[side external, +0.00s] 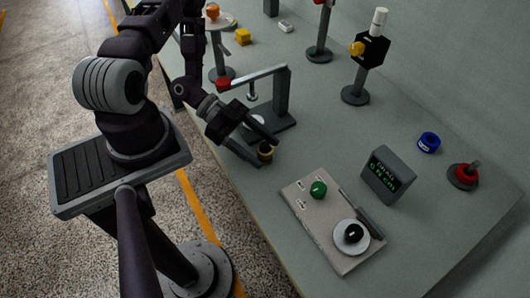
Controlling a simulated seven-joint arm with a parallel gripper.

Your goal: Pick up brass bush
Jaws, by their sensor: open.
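A small dark cylinder with a gold-coloured band, which looks like the brass bush (265,149), stands on the grey-green table near its left edge. My gripper (267,154) reaches down to it from the upper left. Its two dark fingers are apart, one on each side of the bush in this view. I cannot tell whether either finger touches it. The fingers partly hide the bush's lower part and the table around it.
A press-like stand (283,95) with a red-tipped arm is just behind my gripper. A board (330,220) with a green knob (318,189) and a dial lies in front. A display box (390,176) and blue ring (429,142) are to the right. Table between is clear.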

